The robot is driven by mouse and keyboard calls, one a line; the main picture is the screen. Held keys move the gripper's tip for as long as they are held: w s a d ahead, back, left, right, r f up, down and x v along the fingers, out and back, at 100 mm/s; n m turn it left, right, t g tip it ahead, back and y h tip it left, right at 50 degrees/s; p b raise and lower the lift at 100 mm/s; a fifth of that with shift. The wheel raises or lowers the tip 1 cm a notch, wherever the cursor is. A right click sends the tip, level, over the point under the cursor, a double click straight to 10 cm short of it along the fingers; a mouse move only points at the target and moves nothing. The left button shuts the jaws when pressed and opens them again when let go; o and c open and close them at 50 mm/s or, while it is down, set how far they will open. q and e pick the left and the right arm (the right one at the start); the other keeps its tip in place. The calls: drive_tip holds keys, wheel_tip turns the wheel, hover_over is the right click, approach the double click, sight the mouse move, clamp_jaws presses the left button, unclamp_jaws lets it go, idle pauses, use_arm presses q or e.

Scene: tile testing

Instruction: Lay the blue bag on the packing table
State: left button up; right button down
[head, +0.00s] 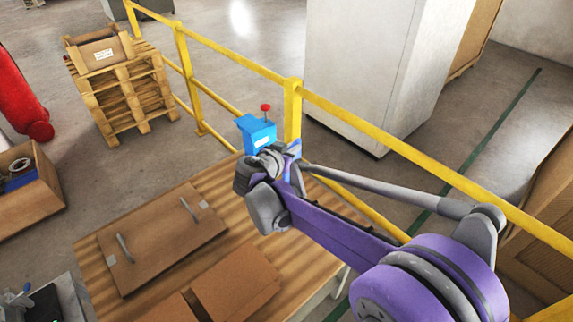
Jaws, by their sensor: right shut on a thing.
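The packing table (310,258) has a striped wooden top and fills the lower middle. My right gripper (250,178) is over its far edge, at the end of my purple arm. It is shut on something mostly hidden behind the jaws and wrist. A small blue patch (293,148) shows beside the wrist and appears to be part of the blue bag; its shape cannot be made out. My left gripper is out of view.
A flat brown board with handles (165,240) and brown cardboard (235,281) lie on the table. A yellow railing (235,68) runs behind it. Stacked pallets (125,95) stand beyond, upper left.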

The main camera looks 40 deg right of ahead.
wheel_tip(320, 180, down, 4)
drive_tip(key=shift+f, duration=0.2)
drive_tip(key=c, duration=1.4)
unclamp_jaws()
drive_tip(key=shift+w+f+b, duration=0.1)
drive_tip(key=shift+f+b, duration=0.05)
drive_tip(key=shift+b, duration=0.15)
drive_tip(key=o, duration=0.5)
drive_tip(key=shift+c, duration=0.2)
